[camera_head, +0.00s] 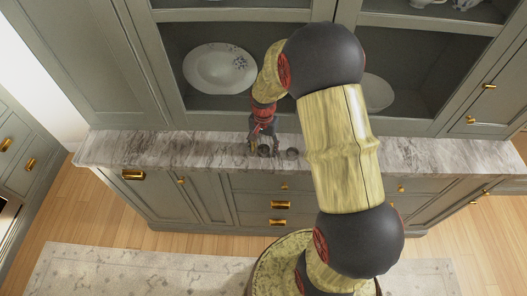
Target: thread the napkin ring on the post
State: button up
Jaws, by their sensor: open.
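My gripper (262,143) points down at the marble counter, left of the middle of the view, with its fingers open. A small dark round thing (265,151) is at the fingertips, partly hidden by them. A second small dark round thing (292,153) sits on the counter just to the right, apart from the gripper. They are too small to tell which is the napkin ring and which bears the post. I cannot tell whether the fingers touch the first one.
The grey marble counter (200,146) is narrow, with its front edge close to the small things. It is clear to the left. A cabinet behind holds a large white plate (220,69) and another plate (377,92). My arm covers part of the counter on the right.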

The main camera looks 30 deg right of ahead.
jog(key=c, duration=0.3)
jog(key=c, duration=0.8)
jog(key=shift+r, duration=0.1)
